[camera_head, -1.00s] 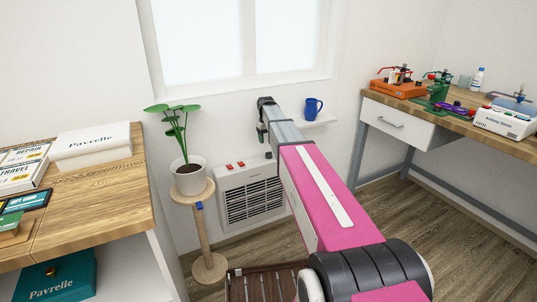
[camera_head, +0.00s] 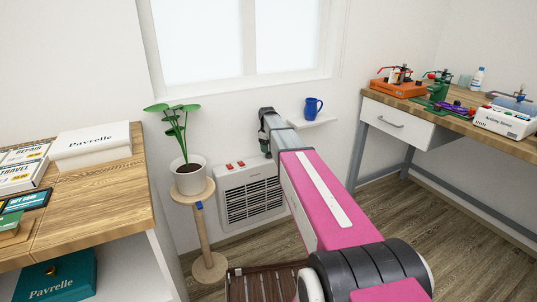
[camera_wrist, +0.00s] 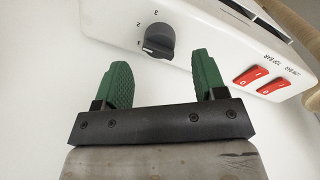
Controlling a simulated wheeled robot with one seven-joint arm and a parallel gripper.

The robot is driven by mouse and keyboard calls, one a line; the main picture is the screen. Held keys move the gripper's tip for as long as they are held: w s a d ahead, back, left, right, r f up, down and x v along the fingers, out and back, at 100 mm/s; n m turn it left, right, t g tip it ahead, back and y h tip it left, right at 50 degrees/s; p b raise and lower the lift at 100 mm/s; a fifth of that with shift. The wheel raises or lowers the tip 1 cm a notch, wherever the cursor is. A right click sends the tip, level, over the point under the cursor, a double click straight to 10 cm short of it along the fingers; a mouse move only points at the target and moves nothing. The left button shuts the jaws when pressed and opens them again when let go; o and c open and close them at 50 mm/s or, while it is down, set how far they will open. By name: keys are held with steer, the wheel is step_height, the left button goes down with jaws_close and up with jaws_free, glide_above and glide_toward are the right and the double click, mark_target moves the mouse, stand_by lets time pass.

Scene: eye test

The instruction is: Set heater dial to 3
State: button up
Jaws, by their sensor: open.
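The white heater (camera_head: 222,184) stands against the wall below the window, and its top panel (camera_wrist: 205,42) fills the upper right of the wrist view. The dark grey heater dial (camera_wrist: 159,41) sits on that panel, with small numbers along its left side. Its pale pointer mark faces lower left, near the lowest visible number, which looks like 1. My gripper (camera_wrist: 164,78) is open and empty, its two green fingers apart just below the dial in the picture. Contact is not visible. In the head view my gripper (camera_head: 267,146) is at the heater's top right, and the dial is hidden.
Two red switches (camera_wrist: 262,83) are on the panel right of the dial. A potted plant (camera_head: 188,172) on a wooden stand (camera_head: 205,235) is left of the heater. A blue mug (camera_head: 313,107) stands on a small wall shelf (camera_head: 318,122) to the right.

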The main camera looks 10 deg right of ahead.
mark_target(269, 154)
steer(key=shift+w+f, duration=0.1)
steer(key=shift+f, duration=2.05)
steer(key=c, duration=0.9)
